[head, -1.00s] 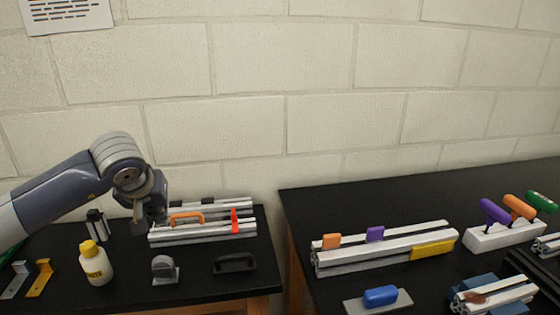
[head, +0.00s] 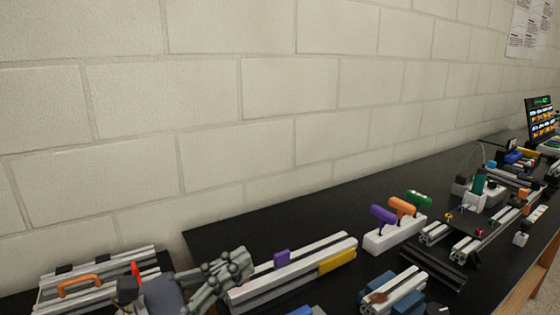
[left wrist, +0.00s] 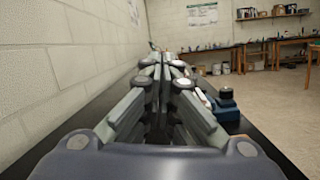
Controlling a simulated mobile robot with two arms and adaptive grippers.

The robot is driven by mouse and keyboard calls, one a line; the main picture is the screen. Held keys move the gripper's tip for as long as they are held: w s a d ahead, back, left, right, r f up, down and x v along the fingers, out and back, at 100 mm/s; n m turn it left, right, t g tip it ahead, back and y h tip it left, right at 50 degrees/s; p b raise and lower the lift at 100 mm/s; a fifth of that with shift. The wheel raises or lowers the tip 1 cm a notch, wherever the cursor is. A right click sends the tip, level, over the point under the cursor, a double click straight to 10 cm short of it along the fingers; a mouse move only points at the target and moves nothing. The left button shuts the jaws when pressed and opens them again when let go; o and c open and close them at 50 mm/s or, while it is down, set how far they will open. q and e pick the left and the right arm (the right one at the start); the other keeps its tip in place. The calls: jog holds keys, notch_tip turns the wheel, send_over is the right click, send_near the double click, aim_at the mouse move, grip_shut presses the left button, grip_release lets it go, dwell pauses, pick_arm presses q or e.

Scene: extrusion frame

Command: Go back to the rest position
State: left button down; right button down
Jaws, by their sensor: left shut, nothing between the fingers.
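My left gripper (head: 222,284) shows at the bottom of the head view, in front of the left end of an aluminium extrusion assembly (head: 300,270) on the black bench. Its fingers are together with nothing between them. In the left wrist view the shut fingers (left wrist: 165,60) point along the bench beside the wall. The gripper hides part of the extrusion assembly. My right gripper is in neither view.
Another extrusion frame with an orange handle (head: 80,285) stands at lower left. A white block (head: 395,236) holds purple, orange and green handles. More extrusion parts and a screen (head: 541,117) are farther right. A blue part (left wrist: 226,98) lies right of my fingers.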

pick_arm(q)
jog(key=w+a+f+n+t+y, duration=0.2)
jog(key=a+n+t+y, duration=0.35)
jog(key=n, duration=0.75)
jog(key=w+a+f+n+t+y, duration=0.25)
jog(key=a+n+t+y, duration=0.35)
jog(key=n, duration=0.6)
jog(key=s+a+f+n+g+y, duration=0.2)
jog(key=a+f+n+g+y, duration=0.15)
jog(key=f+n, duration=0.35)
jog(key=s+a+f+n+g+y, duration=0.1)
jog(key=a+f+n+g+y, duration=0.1)
jog(key=f+n+g+y, duration=0.35)
jog(key=s+d+f+n+g+h, duration=0.3)
jog(key=s+f+n+g, duration=0.75)
jog(key=s+f, duration=1.1)
notch_tip(320, 180, down, 24)
jog(key=s+p, duration=0.1)
jog(key=s, duration=0.1)
jog(key=s+a+f+g, duration=0.2)
jog(key=s+f, duration=1.4)
jog(key=s, duration=0.1)
jog(key=shift+a+p, duration=0.25)
jog(key=shift+p, duration=0.15)
